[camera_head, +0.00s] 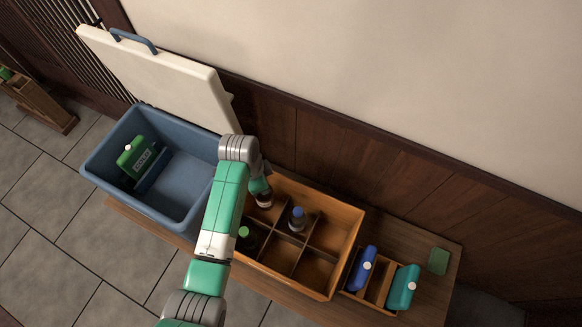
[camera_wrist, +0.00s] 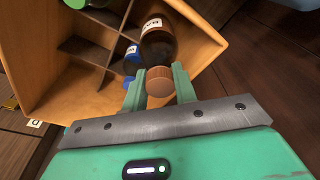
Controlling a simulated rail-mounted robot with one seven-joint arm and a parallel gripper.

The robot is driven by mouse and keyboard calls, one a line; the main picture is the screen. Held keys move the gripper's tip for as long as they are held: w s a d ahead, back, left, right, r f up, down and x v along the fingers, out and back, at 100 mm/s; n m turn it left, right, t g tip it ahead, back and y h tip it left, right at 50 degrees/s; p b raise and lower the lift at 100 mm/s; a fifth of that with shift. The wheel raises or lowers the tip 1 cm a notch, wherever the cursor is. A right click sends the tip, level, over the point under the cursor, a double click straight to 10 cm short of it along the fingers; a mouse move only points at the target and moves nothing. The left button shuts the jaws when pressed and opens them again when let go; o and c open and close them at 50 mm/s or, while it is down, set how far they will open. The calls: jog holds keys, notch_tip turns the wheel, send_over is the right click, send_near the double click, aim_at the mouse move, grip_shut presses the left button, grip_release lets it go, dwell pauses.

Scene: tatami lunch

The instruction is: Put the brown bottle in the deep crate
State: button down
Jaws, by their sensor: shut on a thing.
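My gripper (camera_head: 262,184) is shut on the brown bottle (camera_head: 265,201), which has a white label. The bottle is at the back-left compartment of the deep wooden crate (camera_head: 335,284), which has dividers. I cannot tell whether its base touches the crate floor. A blue-capped bottle (camera_head: 297,219) and a green-capped bottle (camera_head: 245,238) stand in other compartments.
A blue cooler (camera_head: 188,216) with its white lid (camera_head: 160,75) open is at left, with a green pack (camera_head: 137,158) inside. At right, a small wooden crate (camera_head: 377,292) holds a blue (camera_head: 361,268) and a teal container (camera_head: 403,286). The wall stands close behind.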

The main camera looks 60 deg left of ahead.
notch_tip(320, 180, down, 10)
jog(key=b, duration=0.4)
dwell(0.3)
jog(key=c, duration=1.1)
grip_release()
jog(key=shift+f, duration=0.1)
jog(key=r+p, duration=0.1)
jog(key=r, duration=0.3)
jog(key=s+r+p, duration=0.1)
jog(key=r+p, duration=0.1)
jog(key=r, duration=0.2)
jog(key=r+p, duration=0.2)
jog(key=r, duration=0.2)
jog(key=shift+s+a+r, duration=0.15)
jog(key=shift+s, duration=0.25)
